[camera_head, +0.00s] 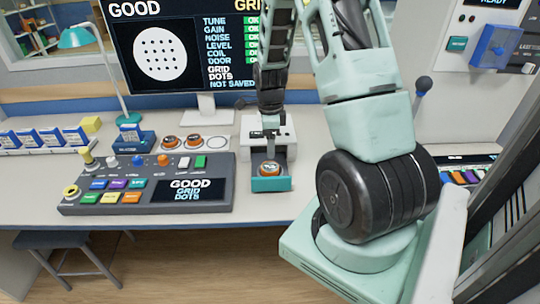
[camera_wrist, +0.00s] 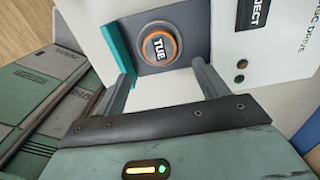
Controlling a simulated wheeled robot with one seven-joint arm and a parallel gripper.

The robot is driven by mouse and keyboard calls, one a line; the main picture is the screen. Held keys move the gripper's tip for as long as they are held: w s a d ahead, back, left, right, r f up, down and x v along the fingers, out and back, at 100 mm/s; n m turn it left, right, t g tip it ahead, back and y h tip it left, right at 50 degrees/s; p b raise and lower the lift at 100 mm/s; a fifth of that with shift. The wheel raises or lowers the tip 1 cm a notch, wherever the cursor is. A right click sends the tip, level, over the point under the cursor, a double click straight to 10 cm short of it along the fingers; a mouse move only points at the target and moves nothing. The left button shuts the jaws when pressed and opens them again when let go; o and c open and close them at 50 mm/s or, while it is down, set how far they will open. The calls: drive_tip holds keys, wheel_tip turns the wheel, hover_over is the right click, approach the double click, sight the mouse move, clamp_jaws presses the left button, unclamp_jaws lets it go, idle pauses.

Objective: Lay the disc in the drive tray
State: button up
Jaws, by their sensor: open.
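The disc (camera_wrist: 159,45), with an orange rim and a dark centre marked TUE, lies face up in the drive tray (camera_wrist: 200,22). In the head view the disc (camera_head: 269,168) sits in the tray, behind its teal front (camera_head: 271,185). The tray is out from the white disc drive (camera_head: 287,132). My gripper (camera_wrist: 158,66) is open, its two fingers apart with nothing between them. The disc shows beyond the fingertips, apart from both. In the head view my gripper is above and behind the disc, and its fingertips are hard to make out.
A control panel (camera_head: 150,184) with coloured buttons stands left of the tray. Two more orange-rimmed discs lie on a white holder (camera_head: 217,142) with an empty ringed place at its right. A monitor (camera_head: 190,50) stands behind. Bare desk (camera_head: 255,207) lies in front of the tray.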

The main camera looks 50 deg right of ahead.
drive_tip(key=a+r+n, duration=0.4)
drive_tip(key=a+n, duration=0.2)
drive_tip(key=a, duration=0.3)
drive_tip(key=a+r+n+y, duration=0.1)
drive_tip(key=a+r+n, duration=0.2)
drive_tip(key=a+n, duration=0.35)
drive_tip(key=a+r+n, duration=0.4)
drive_tip(key=a+n, duration=0.1)
drive_tip(key=a, duration=0.6)
drive_tip(key=s+a+r+n, duration=0.3)
drive_tip(key=s+a+n, duration=1.1)
drive_tip(key=s+n, duration=0.3)
drive_tip(key=shift+n, duration=0.65)
drive_tip(key=shift+a+r, duration=0.1)
drive_tip(key=shift+r, duration=0.05)
